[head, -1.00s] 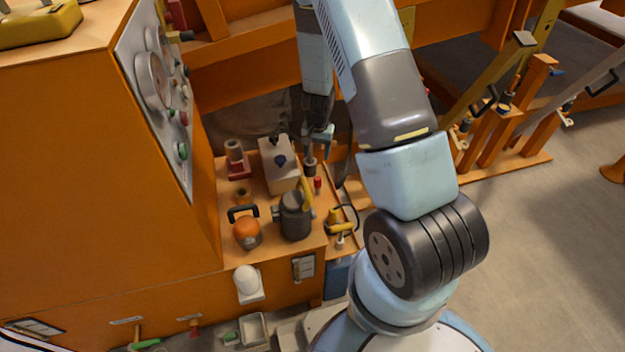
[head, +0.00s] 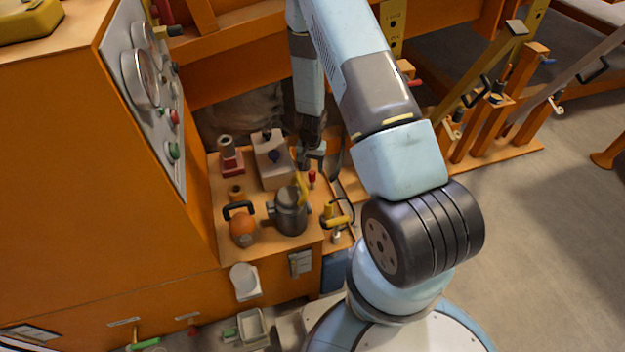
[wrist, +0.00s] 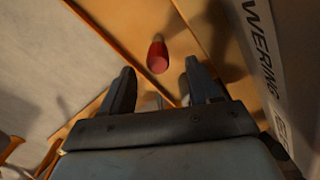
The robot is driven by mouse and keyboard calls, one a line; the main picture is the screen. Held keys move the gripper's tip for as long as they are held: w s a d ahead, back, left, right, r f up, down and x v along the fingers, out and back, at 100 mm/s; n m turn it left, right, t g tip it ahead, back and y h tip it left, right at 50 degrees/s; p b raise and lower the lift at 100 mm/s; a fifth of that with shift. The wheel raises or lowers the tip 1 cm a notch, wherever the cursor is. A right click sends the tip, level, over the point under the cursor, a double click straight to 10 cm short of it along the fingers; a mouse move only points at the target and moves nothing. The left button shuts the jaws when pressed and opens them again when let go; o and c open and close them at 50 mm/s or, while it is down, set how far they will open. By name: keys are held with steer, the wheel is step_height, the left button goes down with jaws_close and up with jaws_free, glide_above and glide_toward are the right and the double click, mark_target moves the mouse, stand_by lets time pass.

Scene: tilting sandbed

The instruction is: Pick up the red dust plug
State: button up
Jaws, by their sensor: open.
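The red dust plug (head: 312,178) is a small red piece standing on the orange bench top, to the right of a grey box. In the wrist view the red plug (wrist: 157,57) shows just beyond the fingertips, roughly centred between them. My gripper (head: 314,158) is above the plug in the head view, its fingers small and partly unclear. In the wrist view my gripper (wrist: 160,76) is open, with two dark fingers apart and nothing between them.
A grey pot with a yellow handle (head: 291,215) stands in front of the plug. The grey box (head: 270,163) is to its left. A yellow fitting (head: 337,221) is at the front right. A lettered panel (wrist: 268,60) rises at the right of the wrist view.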

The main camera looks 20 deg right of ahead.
mark_target(312, 172)
steer(key=shift+w+d+f, duration=0.1)
steer(key=shift+f, duration=1.2)
steer(key=shift+d+f, duration=0.1)
steer(key=shift+f, duration=1.2)
steer(key=shift+c, duration=0.3)
steer(key=c, duration=1)
